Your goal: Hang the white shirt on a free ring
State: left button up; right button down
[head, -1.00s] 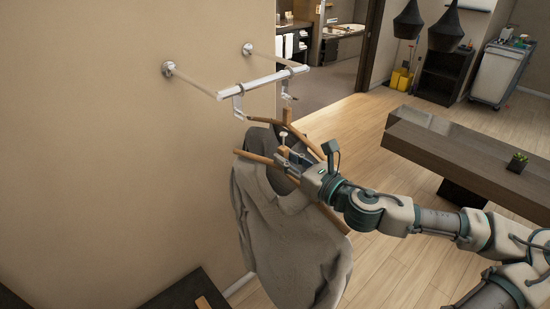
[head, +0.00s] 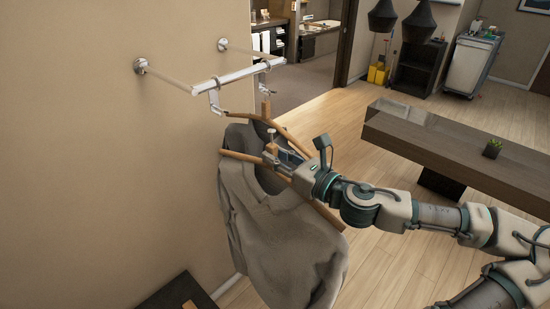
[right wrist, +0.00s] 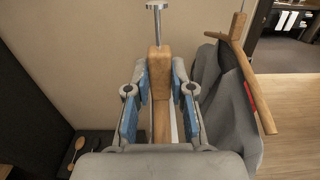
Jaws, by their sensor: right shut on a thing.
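My right gripper (head: 273,155) is shut on the neck of a wooden hanger (head: 235,155); the neck (right wrist: 160,75) stands between the fingers (right wrist: 160,88) in the right wrist view, with a metal pin on top. The pale grey-white shirt (head: 285,235) hangs from this hanger, below and in front of the rail. The rail's left ring (head: 214,98) looks empty; the pin is apart from it, lower and to the right. The right ring (head: 262,80) carries another wooden hanger (head: 300,143) with a dark grey garment (head: 240,132), partly hidden behind the held shirt. My left gripper is out of view.
The metal rail (head: 225,80) sticks out from the beige wall (head: 70,120) on two mounts. The second hanger (right wrist: 242,75) and its garment stand close to my gripper's right in the wrist view. A dark bench (head: 455,145) stands at right.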

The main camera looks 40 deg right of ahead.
aim_at(290, 187)
jog(key=shift+s+b, duration=0.85)
jog(key=shift+s, duration=0.05)
jog(key=shift+s+d+b, duration=0.15)
jog(key=shift+s+b, duration=0.65)
jog(key=shift+s, duration=0.35)
jog(key=shift+s+b, duration=0.55)
jog(key=shift+s, duration=0.6)
jog(key=shift+w+r, duration=0.1)
jog(key=shift+r, duration=0.05)
